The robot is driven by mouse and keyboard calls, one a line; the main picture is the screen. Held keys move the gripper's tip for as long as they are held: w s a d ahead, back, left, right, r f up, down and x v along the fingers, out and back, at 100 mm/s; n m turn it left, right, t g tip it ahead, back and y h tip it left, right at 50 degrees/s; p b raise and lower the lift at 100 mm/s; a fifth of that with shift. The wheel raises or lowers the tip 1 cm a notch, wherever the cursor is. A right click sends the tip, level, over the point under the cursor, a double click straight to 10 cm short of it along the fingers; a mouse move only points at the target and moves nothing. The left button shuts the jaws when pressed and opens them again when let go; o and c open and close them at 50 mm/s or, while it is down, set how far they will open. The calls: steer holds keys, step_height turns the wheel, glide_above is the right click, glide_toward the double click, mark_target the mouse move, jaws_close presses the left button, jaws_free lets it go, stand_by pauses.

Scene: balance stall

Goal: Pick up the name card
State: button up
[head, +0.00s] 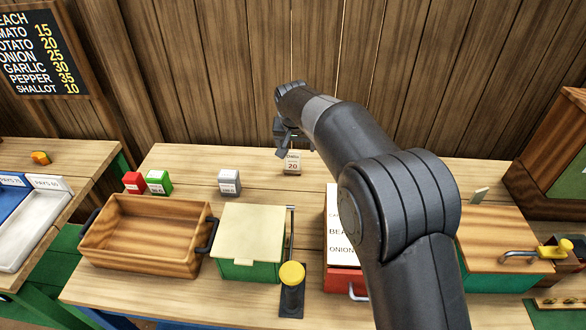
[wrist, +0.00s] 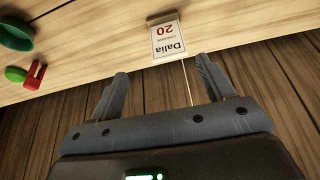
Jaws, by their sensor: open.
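The name card (head: 292,163) is a small white card on a low stand near the back edge of the wooden table. In the wrist view the name card (wrist: 168,40) appears upside down and reads "Dalia" with a red "20". My gripper (head: 296,148) is just above and behind the card in the head view. In the wrist view my gripper (wrist: 162,70) is open and empty, its two fingers pointing toward the card with a gap between them. The card lies just beyond the fingertips, apart from them.
A grey block (head: 229,182), a green block (head: 158,181) and a red block (head: 134,182) stand left of the card. In front are a wooden tray (head: 105,247) and a green box with a pale lid (head: 248,234). The plank wall (head: 240,70) rises behind.

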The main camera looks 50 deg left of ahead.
mark_target(293, 158)
steer(key=a+f, duration=0.1)
steer(key=f, duration=0.1)
steer(key=a+f, duration=0.1)
steer(key=f, duration=0.1)
steer(key=a+f, duration=0.1)
steer(key=f, duration=0.1)
steer(key=shift+w+f, duration=0.15)
steer(key=shift+w, duration=0.05)
steer(key=x, duration=0.5)
steer(key=shift+w+d+f, duration=0.1)
steer(key=shift+w+d, duration=0.15)
steer(key=c, duration=1.1)
steer(key=shift+o, duration=0.2)
steer(key=shift+r, duration=0.2)
steer(key=shift+r, duration=0.3)
step_height(293, 158, up, 4)
steer(key=shift+w+d+f, duration=0.1)
steer(key=shift+f, duration=0.05)
steer(key=w+d+r, duration=0.5)
steer(key=d+r, duration=0.1)
steer(key=d, duration=0.4)
steer(key=shift+w+r, duration=0.2)
